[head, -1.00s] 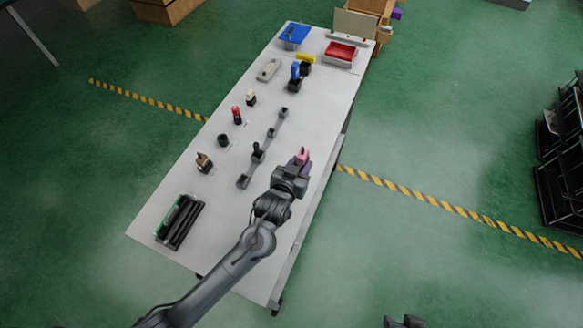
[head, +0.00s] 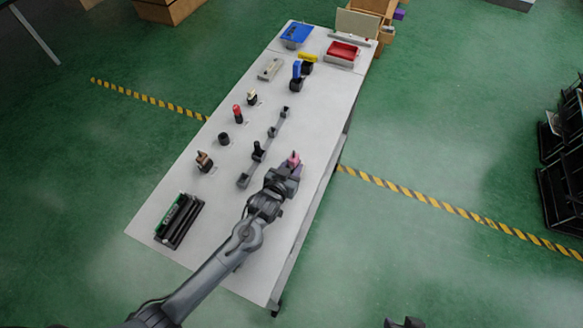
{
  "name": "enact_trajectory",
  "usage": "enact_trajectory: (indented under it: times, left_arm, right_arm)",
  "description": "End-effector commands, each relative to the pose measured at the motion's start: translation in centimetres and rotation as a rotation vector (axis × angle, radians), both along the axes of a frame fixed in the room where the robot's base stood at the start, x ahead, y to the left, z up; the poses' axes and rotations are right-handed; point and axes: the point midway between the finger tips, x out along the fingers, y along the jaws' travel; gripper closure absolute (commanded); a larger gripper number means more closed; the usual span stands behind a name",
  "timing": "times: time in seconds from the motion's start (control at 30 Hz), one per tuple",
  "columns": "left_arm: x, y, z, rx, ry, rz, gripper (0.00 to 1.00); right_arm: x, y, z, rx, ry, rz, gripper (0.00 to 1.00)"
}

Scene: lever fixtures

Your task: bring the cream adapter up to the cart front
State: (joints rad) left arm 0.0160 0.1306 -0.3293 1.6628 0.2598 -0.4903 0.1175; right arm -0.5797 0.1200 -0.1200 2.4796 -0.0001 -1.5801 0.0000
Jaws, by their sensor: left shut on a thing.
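My left gripper (head: 288,169) is over the right side of the white cart top (head: 305,120), shut on a small pink piece (head: 294,158). The fingers hide most of that piece, and I cannot tell whether it touches the cart. A small cream-topped piece with a dark base (head: 252,97) stands upright on the left side of the cart, apart from the gripper. A flat beige block (head: 270,69) lies farther back. I cannot tell for sure which of these is the cream adapter. Dark tips at the bottom edge (head: 404,322) look like part of my right gripper.
A red-handled piece (head: 238,114), a black knob (head: 223,139) and a tan piece (head: 204,161) line the left side. A grey bar with a lever (head: 258,152) runs mid-cart. A blue tray (head: 297,33) and red bin (head: 342,51) are at the back.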

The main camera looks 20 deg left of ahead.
Motion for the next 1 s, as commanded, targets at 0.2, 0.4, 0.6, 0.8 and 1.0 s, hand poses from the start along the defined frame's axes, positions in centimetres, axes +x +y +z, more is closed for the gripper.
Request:
enact_trajectory:
  times: [0.2, 0.4, 0.6, 0.8, 1.0]
  left_arm:
    - [0.0, 0.0, -0.3, 0.0, -0.001, 0.0, 0.96]
    - [0.0, 0.0, -0.3, 0.0, 0.001, 0.0, 0.38]
    - [0.0, 0.0, -0.3, 0.0, 0.001, 0.001, 0.38]
    - [-0.3, 0.0, 0.1, 0.0, 0.001, 0.0, 0.38]
    - [-2.8, 0.0, 1.2, -0.001, 0.002, 0.0, 0.38]
  right_arm:
    - [0.0, 0.0, -0.1, -0.001, 0.0, 0.0, 0.57]
    - [0.0, 0.0, 0.0, -0.001, 0.0, 0.0, 0.57]
    - [0.0, 0.0, 0.0, -0.001, 0.0, 0.001, 0.57]
    - [0.0, 0.0, 0.1, -0.001, 0.0, 0.001, 0.57]
    - [0.0, 0.0, 0.6, 0.0, 0.0, 0.001, 0.57]
